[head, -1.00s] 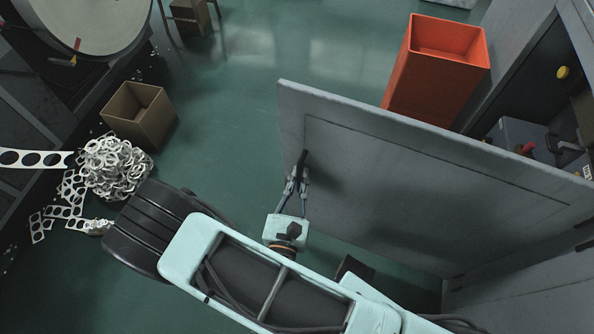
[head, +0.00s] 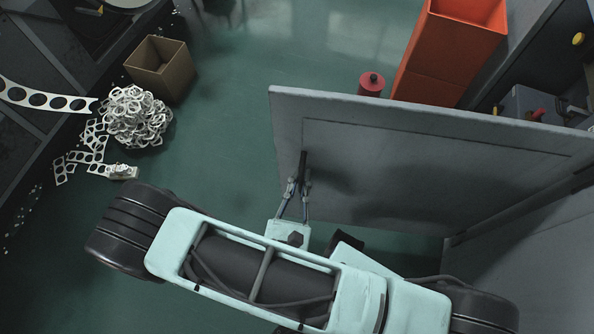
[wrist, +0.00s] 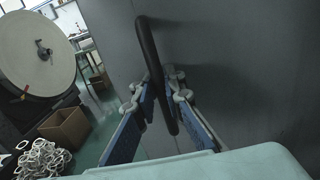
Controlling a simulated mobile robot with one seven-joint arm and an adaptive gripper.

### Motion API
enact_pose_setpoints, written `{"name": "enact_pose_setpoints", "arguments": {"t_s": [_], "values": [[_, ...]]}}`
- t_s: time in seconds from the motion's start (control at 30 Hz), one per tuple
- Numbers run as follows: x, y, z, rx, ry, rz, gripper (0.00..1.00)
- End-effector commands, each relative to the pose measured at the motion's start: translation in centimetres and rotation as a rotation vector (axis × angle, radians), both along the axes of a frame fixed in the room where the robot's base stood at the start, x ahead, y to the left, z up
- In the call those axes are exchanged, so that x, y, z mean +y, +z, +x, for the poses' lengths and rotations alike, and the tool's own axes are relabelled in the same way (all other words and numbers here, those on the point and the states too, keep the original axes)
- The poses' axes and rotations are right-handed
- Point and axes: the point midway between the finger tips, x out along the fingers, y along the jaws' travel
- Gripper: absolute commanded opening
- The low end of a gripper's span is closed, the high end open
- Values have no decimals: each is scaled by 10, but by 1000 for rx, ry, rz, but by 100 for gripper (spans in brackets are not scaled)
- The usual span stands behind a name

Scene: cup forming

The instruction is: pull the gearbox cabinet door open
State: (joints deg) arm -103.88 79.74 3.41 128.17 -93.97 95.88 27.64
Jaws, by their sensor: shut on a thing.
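The grey gearbox cabinet door (head: 400,165) stands swung out from the cabinet, which shows at the right of the head view. A dark bar handle (head: 303,163) is on the door face near its free left edge. My gripper (head: 298,186) is at the handle, with its fingers on either side of it. In the wrist view the black handle (wrist: 150,55) runs down between the blue-padded fingers of my gripper (wrist: 158,98), which are shut on it. The door face (wrist: 240,70) fills the right of that view.
An orange bin (head: 450,55) and a red canister (head: 371,84) stand behind the door. A cardboard box (head: 160,68), a pile of metal rings (head: 135,117) and punched strip scrap (head: 85,150) lie at the left. Green floor (head: 235,130) is clear between them and the door.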

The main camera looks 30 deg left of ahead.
Motion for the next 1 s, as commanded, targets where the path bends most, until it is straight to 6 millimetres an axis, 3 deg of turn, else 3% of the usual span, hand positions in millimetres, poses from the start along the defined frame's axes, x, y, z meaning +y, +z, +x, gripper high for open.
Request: {"name": "enact_pose_setpoints", "arguments": {"t_s": [0.6,0.63,0.77,1.0], "values": [[-7,-1,-2,2,-12,-2,0],[-7,-1,-2,2,-12,-2,10],[-7,-1,-2,1,-11,-1,24],[-6,0,-2,1,-10,-1,26]]}}
